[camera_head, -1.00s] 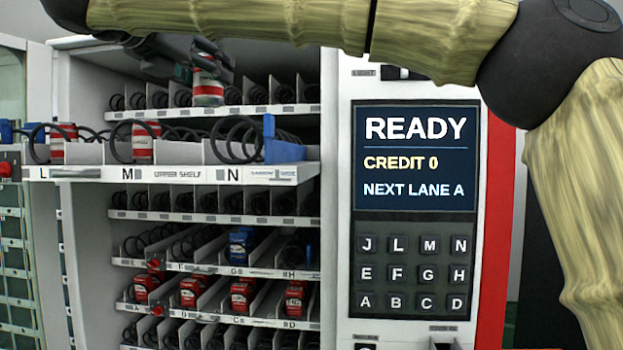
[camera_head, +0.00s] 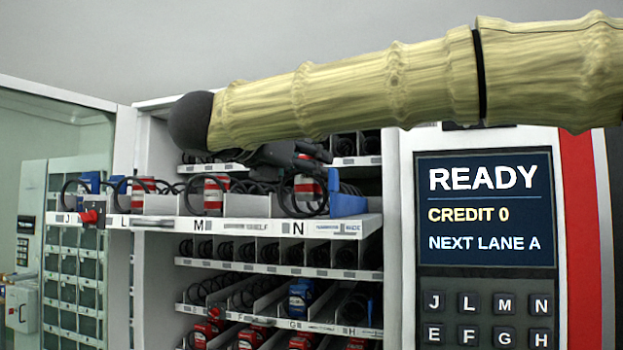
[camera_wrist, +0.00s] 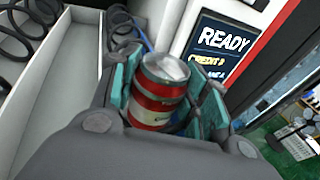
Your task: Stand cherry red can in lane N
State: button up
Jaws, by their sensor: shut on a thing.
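My gripper (camera_head: 300,160) is shut on a red can with pale bands and a silver top (camera_wrist: 158,95). In the head view the can (camera_head: 308,187) hangs below my fingers, within or just behind the black coil of lane N (camera_head: 298,227) on the upper shelf. It looks roughly upright there. The coil and the blue part partly hide its lower end, so I cannot tell whether its base touches the lane floor. In the wrist view teal finger pads press on both sides of the can.
A similar red and white can stands in lane M (camera_head: 213,200) and another in lane L (camera_head: 143,188). A blue block (camera_head: 346,202) sits at the right end of the shelf, beside lane N. The keypad panel (camera_head: 487,240) is to the right. Lower shelves hold red and blue items.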

aim_at(299, 179)
jog(key=shift+f, duration=1.35)
jog(key=shift+f, duration=0.15)
jog(key=o, duration=0.8)
jog(key=shift+r+p, duration=0.25)
jog(key=shift+p, duration=0.1)
jog(key=b+v, duration=0.3)
jog(key=v, duration=0.9)
jog(key=shift+b, duration=0.4)
jog(key=shift+f, duration=0.15)
